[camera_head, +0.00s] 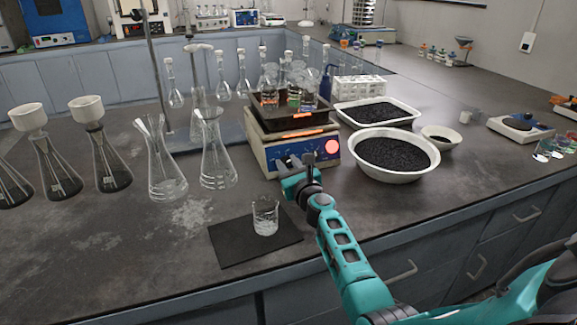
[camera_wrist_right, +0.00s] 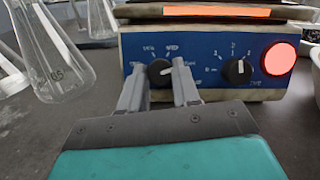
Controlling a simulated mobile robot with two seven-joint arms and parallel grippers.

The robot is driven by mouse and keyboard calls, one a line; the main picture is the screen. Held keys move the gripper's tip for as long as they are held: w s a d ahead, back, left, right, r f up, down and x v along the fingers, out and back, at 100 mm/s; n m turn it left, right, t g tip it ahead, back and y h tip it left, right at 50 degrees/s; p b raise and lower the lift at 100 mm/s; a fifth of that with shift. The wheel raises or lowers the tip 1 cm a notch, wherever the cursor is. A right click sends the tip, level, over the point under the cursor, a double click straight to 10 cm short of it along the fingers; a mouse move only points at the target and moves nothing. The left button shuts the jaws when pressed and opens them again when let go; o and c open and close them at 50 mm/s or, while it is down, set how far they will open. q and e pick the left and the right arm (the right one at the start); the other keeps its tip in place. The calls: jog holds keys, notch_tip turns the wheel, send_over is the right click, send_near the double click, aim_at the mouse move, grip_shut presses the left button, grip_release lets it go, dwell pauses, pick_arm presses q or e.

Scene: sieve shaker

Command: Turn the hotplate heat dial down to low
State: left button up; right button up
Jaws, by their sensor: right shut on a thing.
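The hotplate (camera_head: 272,150) stands on the bench with a blue front panel that carries two black dials and a lit red round light. My right gripper (camera_head: 297,163) is at this panel. In the right wrist view its fingers (camera_wrist_right: 158,70) stand on either side of the left dial (camera_wrist_right: 159,73) and are shut on it. A white mark on this dial points to the right. The right dial (camera_wrist_right: 237,70) is free, with numbers around it and a white mark pointing up. The small labels are too blurred to read surely. My left gripper is not in view.
A beaker (camera_head: 265,218) stands on a black mat (camera_head: 228,240) in front of the hotplate. Glass flasks (camera_head: 218,165) stand to the left. A white bowl (camera_head: 395,176) of black grains is close on the right. Small flasks stand on the hotplate top.

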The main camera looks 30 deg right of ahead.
jog(key=n+y, duration=0.1)
jog(key=n, duration=0.1)
jog(key=n+y, duration=0.1)
jog(key=n, duration=0.1)
jog(key=shift+d+n, duration=0.2)
jog(key=shift+n, duration=0.2)
jog(key=n+y, duration=0.1)
jog(key=n, duration=0.2)
jog(key=shift+d, duration=0.1)
jog(key=n+y, duration=0.1)
jog(key=n, duration=0.1)
jog(key=n+g+y, duration=0.1)
jog(key=n, duration=0.1)
jog(key=shift+r+n, duration=0.2)
jog(key=shift+n, duration=0.2)
jog(key=n+g, duration=0.1)
jog(key=n, duration=0.1)
jog(key=n+g, duration=0.1)
jog(key=n, duration=0.1)
jog(key=shift+d+r+n+y, duration=0.1)
jog(key=shift+r+n+y, duration=0.05)
jog(key=shift+n+y, duration=0.25)
jog(key=shift+n+g+p, duration=0.3)
jog(key=shift+n+p, duration=0.2)
jog(key=shift+n, duration=0.3)
jog(key=shift+r+n+g+p, duration=0.1)
jog(key=shift+n+g+p, duration=0.25)
jog(key=shift+n, duration=0.95)
jog(key=shift+w, duration=0.1)
